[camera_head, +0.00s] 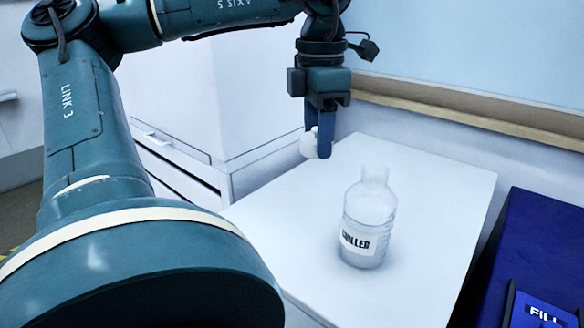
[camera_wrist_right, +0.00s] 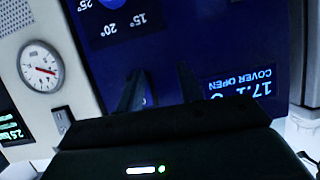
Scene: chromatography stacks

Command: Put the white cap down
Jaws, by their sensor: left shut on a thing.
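My left gripper (camera_head: 321,143) hangs pointing down above the far left part of the white table. It is shut on the white cap (camera_head: 308,144), which shows at the left side of its fingers, partly hidden by them. The cap is held up in the air. A clear bottle (camera_head: 368,218) with a white label, seemingly reading "CHILLER", stands upright on the table to the right of and nearer than the gripper. Its neck is uncapped. My right gripper (camera_wrist_right: 160,88) shows in the right wrist view with its two dark fingers apart and nothing seen between them.
The white tabletop (camera_head: 440,190) is clear around the bottle. A white cabinet (camera_head: 250,85) with drawers stands behind and left. A dark blue unit (camera_head: 535,245) is at the right. In the right wrist view, a dark blue panel (camera_wrist_right: 190,35) with readouts and a round gauge (camera_wrist_right: 40,67) face the gripper.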

